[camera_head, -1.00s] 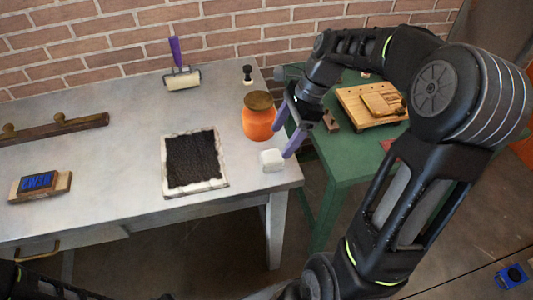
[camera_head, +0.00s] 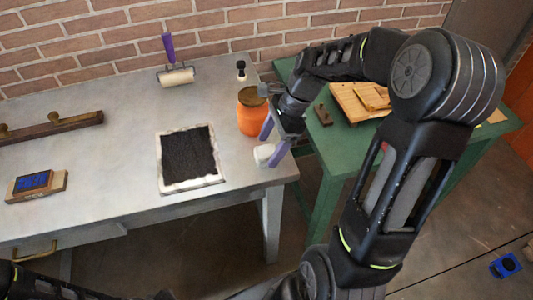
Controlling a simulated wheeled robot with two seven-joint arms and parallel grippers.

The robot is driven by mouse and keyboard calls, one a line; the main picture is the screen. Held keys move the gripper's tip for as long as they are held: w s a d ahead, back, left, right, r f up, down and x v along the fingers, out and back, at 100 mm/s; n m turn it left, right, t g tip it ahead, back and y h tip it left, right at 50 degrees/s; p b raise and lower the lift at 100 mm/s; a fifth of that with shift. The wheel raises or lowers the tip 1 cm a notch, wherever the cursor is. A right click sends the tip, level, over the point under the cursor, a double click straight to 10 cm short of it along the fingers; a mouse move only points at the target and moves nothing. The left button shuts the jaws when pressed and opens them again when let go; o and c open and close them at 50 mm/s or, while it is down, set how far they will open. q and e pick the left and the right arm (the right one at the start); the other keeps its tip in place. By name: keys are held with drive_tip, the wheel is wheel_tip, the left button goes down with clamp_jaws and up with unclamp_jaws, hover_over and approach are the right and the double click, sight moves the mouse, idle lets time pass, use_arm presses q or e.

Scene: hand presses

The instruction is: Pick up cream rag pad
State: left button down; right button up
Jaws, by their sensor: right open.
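The cream rag pad (camera_head: 262,153) is a small pale block at the right edge of the grey metal table (camera_head: 110,130). My right gripper (camera_head: 272,141) has purple fingers, parted, and is right at the pad. Its nearer finger overlaps the pad's right side in the picture and hides part of it. The farther finger is above the pad in the picture, in front of the orange jar. I cannot tell whether either finger touches the pad. My left gripper is out of view; only a dark piece of my arm shows at the bottom left.
An orange jar (camera_head: 251,115) stands just behind the pad. A black inked slab (camera_head: 188,158) lies to its left. A roller (camera_head: 176,76) and a small black-topped item (camera_head: 241,71) are at the back. A green table (camera_head: 335,150) with wooden pieces adjoins on the right.

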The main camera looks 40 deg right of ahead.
sight(266, 150)
drive_tip(key=shift+x, duration=1.3)
drive_tip(key=shift+c, duration=0.2)
drive_tip(key=c, duration=1.4)
wheel_tip(266, 150, up, 10)
drive_tip(key=shift+r, duration=0.1)
